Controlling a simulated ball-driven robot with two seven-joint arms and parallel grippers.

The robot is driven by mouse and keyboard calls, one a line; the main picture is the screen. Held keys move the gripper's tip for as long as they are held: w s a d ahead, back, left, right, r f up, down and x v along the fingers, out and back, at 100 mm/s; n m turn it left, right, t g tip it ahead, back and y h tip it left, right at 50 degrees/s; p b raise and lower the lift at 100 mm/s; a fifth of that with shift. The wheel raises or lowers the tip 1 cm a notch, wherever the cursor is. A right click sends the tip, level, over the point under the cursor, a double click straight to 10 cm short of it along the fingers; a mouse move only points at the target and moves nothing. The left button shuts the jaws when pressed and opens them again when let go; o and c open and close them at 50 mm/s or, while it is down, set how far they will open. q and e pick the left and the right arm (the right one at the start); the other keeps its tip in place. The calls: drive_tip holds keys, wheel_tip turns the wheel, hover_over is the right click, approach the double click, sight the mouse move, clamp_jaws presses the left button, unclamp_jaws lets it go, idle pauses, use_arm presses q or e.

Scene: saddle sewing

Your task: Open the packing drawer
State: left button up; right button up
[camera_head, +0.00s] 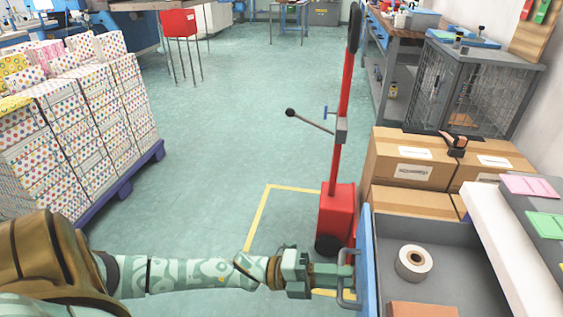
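The packing drawer (433,262) is pulled out at the lower right, so its grey inside shows. Its blue front (366,264) faces left and carries a grey bar handle (347,293). A white roll of tape (402,264) and a brown cardboard piece (421,309) lie in the drawer. My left gripper (346,271) reaches in from the left, with its fingers at the handle and seemingly closed around the bar. The finger ends are partly hidden by the handle. My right gripper is not in view.
A red stand with a wheeled base (337,212) is just beyond the drawer front. Cardboard boxes (408,163) are stacked behind the drawer, and a white tabletop (505,240) is at right. A pallet of dotted boxes (75,125) is at left. The floor between is clear.

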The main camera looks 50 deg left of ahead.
use_arm(q)
drive_tip(key=p+v, duration=0.2)
drive_tip(key=v, duration=1.4)
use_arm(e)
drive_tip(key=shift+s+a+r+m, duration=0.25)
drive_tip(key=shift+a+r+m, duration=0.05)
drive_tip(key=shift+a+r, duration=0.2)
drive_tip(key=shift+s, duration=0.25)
